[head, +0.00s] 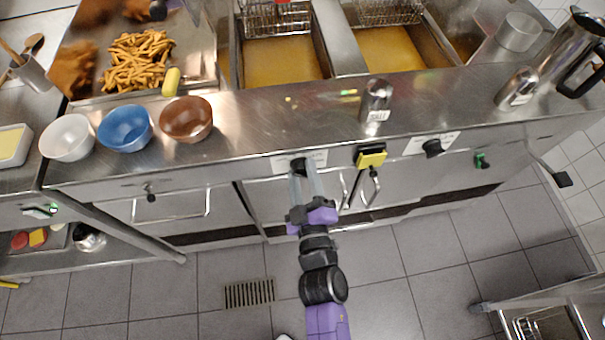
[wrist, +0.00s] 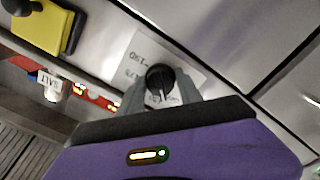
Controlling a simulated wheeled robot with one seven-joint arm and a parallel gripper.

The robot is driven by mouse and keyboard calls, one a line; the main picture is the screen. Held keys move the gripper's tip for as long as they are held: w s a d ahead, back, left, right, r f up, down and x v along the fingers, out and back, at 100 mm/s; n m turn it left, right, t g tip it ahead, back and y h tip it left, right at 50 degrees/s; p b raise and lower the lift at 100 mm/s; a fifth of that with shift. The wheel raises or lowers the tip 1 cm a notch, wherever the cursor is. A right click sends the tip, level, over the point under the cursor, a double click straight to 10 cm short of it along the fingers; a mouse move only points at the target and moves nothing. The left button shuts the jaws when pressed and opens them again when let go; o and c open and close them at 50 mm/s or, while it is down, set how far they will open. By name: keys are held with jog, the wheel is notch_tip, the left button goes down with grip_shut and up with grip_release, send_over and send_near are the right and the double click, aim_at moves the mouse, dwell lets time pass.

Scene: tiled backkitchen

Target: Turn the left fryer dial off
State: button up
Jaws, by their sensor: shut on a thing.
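The left fryer dial (head: 299,165) is a black knob on a white label plate on the steel front panel, below the left fryer basin. In the wrist view the dial (wrist: 160,80) sits between my two grey fingers, with a pale pointer line on its face. My gripper (head: 305,180) reaches up to it from below and is shut on the dial. The fingers hide part of the dial and label in the head view. The right fryer dial (head: 433,148) is a similar black knob on its own label, further right and apart from my gripper.
A salt shaker (head: 376,100) and white, blue and brown bowls (head: 187,119) stand on the counter above. Cupboard handles (head: 371,188) stick out below. The floor before the fryer is clear.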

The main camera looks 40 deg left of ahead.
jog(key=shift+n, duration=1.5)
jog(key=o, duration=1.4)
jog(key=shift+c, duration=0.2)
jog(key=p+v, duration=0.1)
jog(key=v, duration=0.7)
